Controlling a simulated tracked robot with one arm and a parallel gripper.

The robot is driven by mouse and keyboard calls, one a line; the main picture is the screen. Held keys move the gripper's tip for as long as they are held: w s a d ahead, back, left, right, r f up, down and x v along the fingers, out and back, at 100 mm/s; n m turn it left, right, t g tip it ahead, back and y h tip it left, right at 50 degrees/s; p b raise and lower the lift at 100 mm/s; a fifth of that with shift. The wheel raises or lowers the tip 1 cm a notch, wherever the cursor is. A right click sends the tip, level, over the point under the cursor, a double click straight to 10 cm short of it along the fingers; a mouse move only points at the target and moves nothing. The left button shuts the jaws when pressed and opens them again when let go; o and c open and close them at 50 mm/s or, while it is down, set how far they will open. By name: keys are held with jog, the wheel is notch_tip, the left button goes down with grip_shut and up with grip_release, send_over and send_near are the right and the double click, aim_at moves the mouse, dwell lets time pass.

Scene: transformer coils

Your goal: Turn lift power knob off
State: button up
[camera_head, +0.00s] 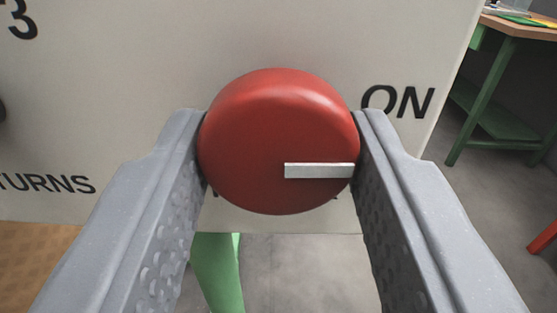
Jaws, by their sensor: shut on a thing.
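The lift power knob (265,125) is a round red knob on a pale panel (120,90). Its white pointer bar (319,170) runs level from near the middle toward the right edge. The black word "ON" (398,101) is printed to the upper right of the knob. My gripper (280,150) is shut on the knob, with one grey finger against its left side and one against its right side. Lettering behind the lower part of the knob is mostly hidden.
The panel carries a "3" and the letters "TURNS" at the left. A green-framed table (487,85) stands at the right on a grey floor. A green leg (218,270) shows below the panel. A red object (543,238) is at the right edge.

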jog(key=n, duration=0.4)
jog(key=shift+p, duration=0.3)
jog(key=n, duration=0.4)
jog(key=shift+n, duration=0.4)
jog(key=n, duration=0.6)
jog(key=shift+f+n+p, duration=0.15)
jog(key=shift+n+p, duration=0.2)
jog(key=shift+n, duration=1.15)
jog(key=shift+a, duration=0.1)
jog(key=o, duration=1)
jog(key=shift+r, duration=0.25)
